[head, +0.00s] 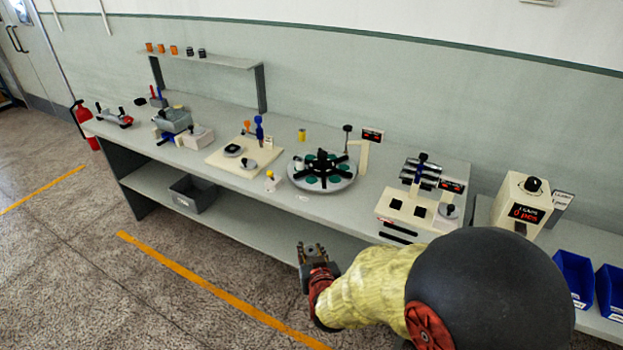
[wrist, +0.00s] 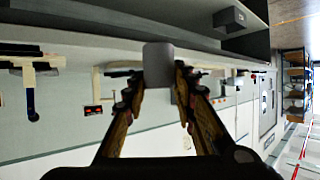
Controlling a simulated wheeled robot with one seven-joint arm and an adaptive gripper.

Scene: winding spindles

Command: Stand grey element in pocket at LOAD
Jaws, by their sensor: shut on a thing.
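My gripper (head: 312,250) is in front of the bench, beyond its front edge and apart from everything on it. In the wrist view my gripper (wrist: 172,78) is shut on the grey element (wrist: 158,58), a plain grey cylinder between the fingertips. In the head view I cannot make out the element clearly. The round turntable (head: 296,180) stands on the bench, up from my gripper in the picture. It has a black spider-shaped holder (head: 322,166) and several green pockets. I cannot read which pocket is marked LOAD.
The bench top (head: 235,190) also bears a cream board (head: 222,160) with tools to the left and a cream machine (head: 405,208) to the right. A dark bin (head: 193,193) sits on the lower shelf. Blue bins (head: 574,276) stand at far right.

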